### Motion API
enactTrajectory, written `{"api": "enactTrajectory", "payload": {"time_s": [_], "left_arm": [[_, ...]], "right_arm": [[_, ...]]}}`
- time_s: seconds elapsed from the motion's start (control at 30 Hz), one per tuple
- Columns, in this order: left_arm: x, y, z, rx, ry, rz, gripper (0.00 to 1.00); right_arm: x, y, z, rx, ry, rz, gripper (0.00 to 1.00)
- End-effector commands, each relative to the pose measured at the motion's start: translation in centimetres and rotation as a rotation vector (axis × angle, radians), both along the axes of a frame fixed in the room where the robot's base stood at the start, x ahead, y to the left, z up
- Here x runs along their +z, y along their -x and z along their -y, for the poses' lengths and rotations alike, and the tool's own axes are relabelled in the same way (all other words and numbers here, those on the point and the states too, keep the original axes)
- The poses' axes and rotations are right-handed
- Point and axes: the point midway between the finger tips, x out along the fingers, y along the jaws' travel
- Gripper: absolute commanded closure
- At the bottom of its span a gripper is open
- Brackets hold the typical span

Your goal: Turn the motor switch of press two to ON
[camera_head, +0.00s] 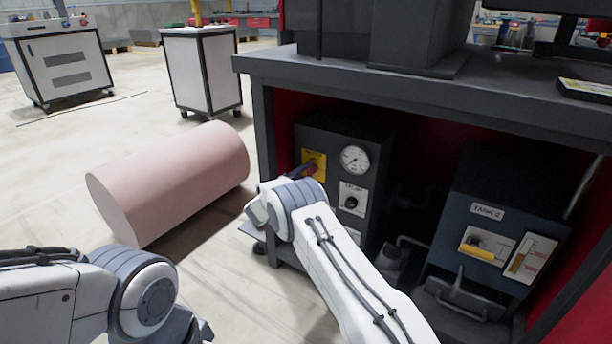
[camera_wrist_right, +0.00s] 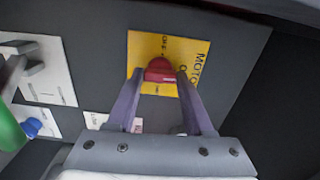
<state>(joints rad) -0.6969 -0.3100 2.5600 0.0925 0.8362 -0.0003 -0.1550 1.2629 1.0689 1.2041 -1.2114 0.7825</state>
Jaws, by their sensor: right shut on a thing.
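The motor switch is a red knob (camera_wrist_right: 160,70) on a yellow plate (camera_wrist_right: 146,42) lettered "MOTO…" in the right wrist view. In the head view the yellow plate (camera_head: 313,157) is on the dark front panel, left of a round gauge, and the knob is partly behind my right arm. My right gripper (camera_wrist_right: 163,82) has its two purple fingers on either side of the red knob and is shut on it. I cannot tell which setting the knob points to. My left arm shows at lower left in the head view; its gripper is out of view.
The panel (camera_head: 385,150) sits under a dark bench (camera_head: 440,100), with a gauge (camera_head: 355,159) and a lower dial (camera_head: 351,203). A "TANK 2" unit (camera_head: 500,235) stands to its right. A large pink cylinder (camera_head: 170,180) lies on the floor left of the bench.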

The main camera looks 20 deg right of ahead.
Motion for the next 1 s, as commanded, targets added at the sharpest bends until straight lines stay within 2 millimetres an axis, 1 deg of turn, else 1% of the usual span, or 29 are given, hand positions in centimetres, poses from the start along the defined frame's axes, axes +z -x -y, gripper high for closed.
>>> {"api": "enactTrajectory", "payload": {"time_s": [0.03,0.63,0.67,0.7,0.73,1.0], "left_arm": [[-0.08,-0.01,0.0,0.0,0.0,0.0,0.5],[-0.12,0.0,0.0,0.0,0.0,0.0,0.5],[-0.12,0.0,0.0,0.0,0.0,0.0,0.5],[-0.12,0.0,0.0,0.0,0.0,0.0,0.5],[-0.12,0.0,0.0,0.0,0.0,0.0,0.5],[-0.09,-0.01,0.0,0.0,0.0,0.0,0.5]], "right_arm": [[-0.27,0.15,-0.06,-0.003,-0.009,0.007,1.0],[-0.29,0.17,-0.06,-0.003,-0.03,0.032,1.0],[-0.3,0.17,-0.06,-0.003,-0.03,0.032,0.37],[-0.28,0.16,-0.07,-0.003,-0.03,0.032,0.22],[-0.26,0.14,-0.07,-0.002,-0.029,0.033,0.18],[-0.09,0.08,-0.04,-0.001,-0.028,0.035,0.18]]}}
